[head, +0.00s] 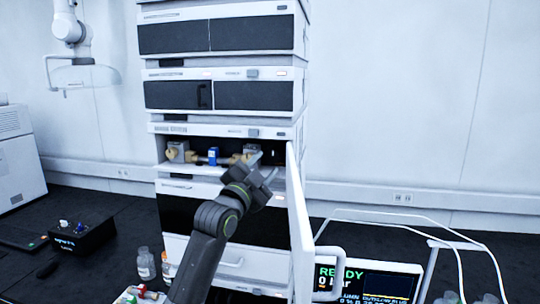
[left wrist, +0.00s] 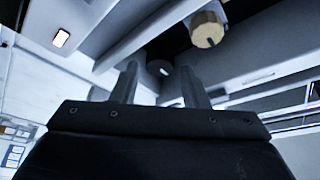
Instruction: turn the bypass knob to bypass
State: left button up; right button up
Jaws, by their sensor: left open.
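The open compartment of the module stack (head: 230,131) holds small tan round parts on pale blocks, one at the left (head: 172,154) and another near my gripper, with a blue piece (head: 213,156) between them. A tan round knob (left wrist: 208,30) with a dark mark on its face shows in the left wrist view, above and right of my fingers. I cannot tell which part is the bypass knob. My left gripper (head: 259,168) reaches to the compartment's right side. Its fingers (left wrist: 158,88) are apart with nothing between them, clear of that knob in the picture. My right gripper is out of view.
The tall white door (head: 300,222) stands open just right of my left arm. Bottles (head: 145,264) stand at the lower left. A dark box (head: 82,240) sits farther left. A READY display (head: 368,284) and white tubing are at the right.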

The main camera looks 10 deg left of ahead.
aim_at(271, 158)
pick_arm(q)
jog(key=shift+p+x, duration=0.45)
jog(key=shift+x, duration=1.35)
